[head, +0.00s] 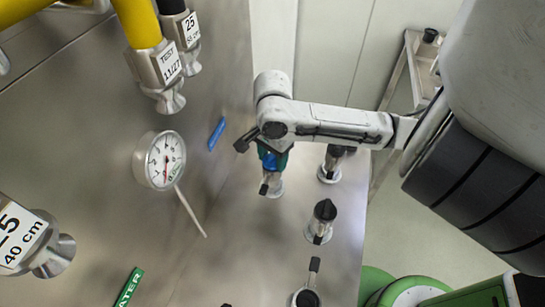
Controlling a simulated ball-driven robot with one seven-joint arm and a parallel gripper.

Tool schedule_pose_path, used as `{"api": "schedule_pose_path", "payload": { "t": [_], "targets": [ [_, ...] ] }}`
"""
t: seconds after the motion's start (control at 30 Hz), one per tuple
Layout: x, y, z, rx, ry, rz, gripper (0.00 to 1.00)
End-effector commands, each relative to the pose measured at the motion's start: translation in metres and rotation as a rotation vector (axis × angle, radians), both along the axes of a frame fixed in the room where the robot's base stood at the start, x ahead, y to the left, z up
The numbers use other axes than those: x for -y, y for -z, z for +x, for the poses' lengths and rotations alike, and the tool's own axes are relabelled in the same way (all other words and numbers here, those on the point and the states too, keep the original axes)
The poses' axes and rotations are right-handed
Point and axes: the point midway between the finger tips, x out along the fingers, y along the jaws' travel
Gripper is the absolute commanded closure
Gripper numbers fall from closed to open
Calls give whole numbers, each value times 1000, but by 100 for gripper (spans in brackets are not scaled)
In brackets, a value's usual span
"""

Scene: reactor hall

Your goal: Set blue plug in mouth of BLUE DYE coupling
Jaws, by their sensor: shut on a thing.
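My gripper (265,147) is at the end of the grey arm, seen from above, over the rear fitting in the row on the steel deck. It is shut on a small blue piece, which looks like the blue plug (269,161). A coupling (269,186) with a metal body and pale base flange is just below the plug. I cannot tell whether the plug touches or sits in its mouth. A blue label (216,134), its text unreadable here, is on the steel panel to the left. The fingertips are mostly hidden by the wrist.
More fittings (320,222) with black parts stand along the deck's right side. A gauge (159,160) and yellow-hosed connector (156,71) project from the panel. A green WATER label (129,287) is lower left. A trolley (412,62) stands behind; a green drum (410,291) is lower right.

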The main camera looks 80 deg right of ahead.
Motion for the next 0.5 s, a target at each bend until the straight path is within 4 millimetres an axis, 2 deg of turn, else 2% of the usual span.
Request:
{"api": "schedule_pose_path", "payload": {
  "t": [0.5],
  "targets": [
    [-2, 11, -1, -9, -1, 11, 74]
  ]
}}
